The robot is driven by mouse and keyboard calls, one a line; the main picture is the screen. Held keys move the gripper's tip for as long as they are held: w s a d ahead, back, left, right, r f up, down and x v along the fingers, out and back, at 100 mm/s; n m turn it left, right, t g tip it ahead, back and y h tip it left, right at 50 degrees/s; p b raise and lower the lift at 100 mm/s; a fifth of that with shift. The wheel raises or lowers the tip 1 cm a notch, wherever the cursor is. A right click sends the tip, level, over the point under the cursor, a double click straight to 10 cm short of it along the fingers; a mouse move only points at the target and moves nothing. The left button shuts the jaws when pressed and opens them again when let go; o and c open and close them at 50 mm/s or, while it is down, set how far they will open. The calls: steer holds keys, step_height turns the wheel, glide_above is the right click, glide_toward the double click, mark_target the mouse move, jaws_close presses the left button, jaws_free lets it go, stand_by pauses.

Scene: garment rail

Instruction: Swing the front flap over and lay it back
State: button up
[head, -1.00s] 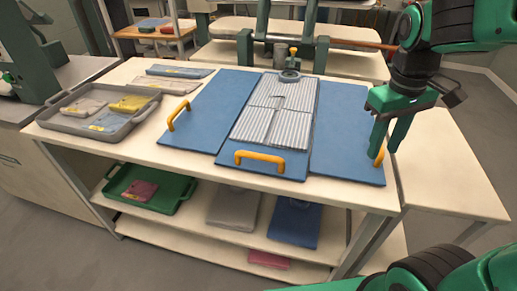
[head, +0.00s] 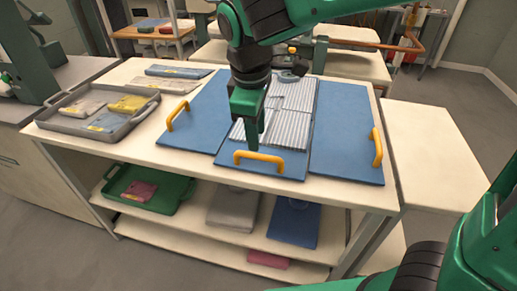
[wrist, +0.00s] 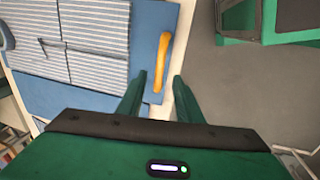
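The blue folding board lies open on the table, with a left flap (head: 205,105), a right flap (head: 343,135) and a front flap (head: 288,168) in the middle. The front flap has a yellow handle (head: 258,160) near its front edge. A grey-striped garment (head: 293,93) lies flat on the middle of the board. My gripper (head: 252,143) is above the front flap, close to its handle, and hides part of the garment.
Yellow handles also stand on the left flap (head: 177,115) and right flap (head: 376,147). A grey tray (head: 128,128) with folded garments is at the table's left. Folded garments (head: 178,72) lie behind it. A lower shelf holds a green tray (head: 183,205).

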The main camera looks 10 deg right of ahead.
mark_target(259, 155)
steer(key=f, duration=0.2)
steer(key=w+f, duration=0.1)
steer(key=f, duration=0.4)
steer(key=shift+w+d+f, duration=0.1)
steer(key=shift+w+d, duration=0.05)
steer(key=shift+d, duration=0.1)
steer(key=shift+d, duration=0.1)
jaws_close()
